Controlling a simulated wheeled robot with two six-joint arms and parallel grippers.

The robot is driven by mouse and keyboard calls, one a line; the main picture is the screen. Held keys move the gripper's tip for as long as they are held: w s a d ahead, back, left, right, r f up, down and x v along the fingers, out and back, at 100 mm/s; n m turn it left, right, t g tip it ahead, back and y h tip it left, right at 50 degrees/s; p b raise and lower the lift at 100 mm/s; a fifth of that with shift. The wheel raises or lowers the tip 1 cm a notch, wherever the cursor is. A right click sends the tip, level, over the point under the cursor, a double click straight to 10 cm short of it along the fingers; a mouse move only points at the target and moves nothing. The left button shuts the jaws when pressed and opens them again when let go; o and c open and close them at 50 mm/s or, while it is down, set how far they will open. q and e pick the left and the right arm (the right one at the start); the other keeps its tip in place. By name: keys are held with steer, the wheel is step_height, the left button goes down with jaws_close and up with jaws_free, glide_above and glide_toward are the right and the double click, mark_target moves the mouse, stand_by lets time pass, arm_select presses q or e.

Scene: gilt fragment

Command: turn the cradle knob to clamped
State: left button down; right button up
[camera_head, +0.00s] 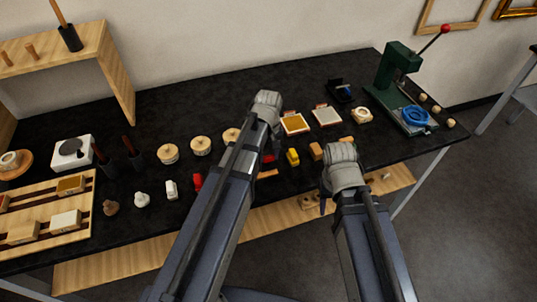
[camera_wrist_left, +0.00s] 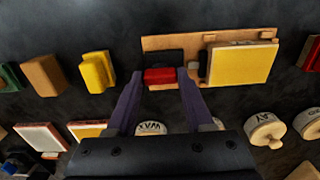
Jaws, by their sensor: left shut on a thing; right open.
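The cradle is a flat wooden base (camera_wrist_left: 188,41) holding a yellow-gold panel (camera_wrist_left: 243,64) in the left wrist view. Its red knob (camera_wrist_left: 160,77) sits below a black block, on the panel's left. My left gripper (camera_wrist_left: 160,84) has its fingers on either side of the knob and is shut on it. The knob's red bar lies crosswise in that view; I cannot read any clamped mark. In the head view my left arm hides most of the cradle; a red bit (camera_head: 268,158) shows beside it. My right gripper (camera_head: 323,198) is open, low at the table's front edge, its fingers mostly hidden.
Yellow (camera_head: 293,157) and tan (camera_head: 316,151) blocks stand right of the cradle in the head view. Two framed pads (camera_head: 327,116) and several round wooden pots (camera_head: 201,145) lie behind. A green press (camera_head: 396,68) stands at the far right.

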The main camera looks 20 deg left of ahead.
mark_target(269, 157)
arm_select(q)
steer(key=shift+c, duration=1.4)
jaws_free()
steer(key=shift+r, duration=0.1)
step_height(269, 157, up, 8)
steer(key=p, duration=0.8)
steer(key=shift+f, duration=0.2)
steer(key=s+d+m+y, duration=0.1)
steer(key=s+d+m, duration=0.9)
steer(key=s, duration=0.4)
steer(key=shift+s+d+f+m+b, duration=0.15)
steer(key=shift+d+m+b, duration=0.1)
steer(key=shift+m+b, duration=0.05)
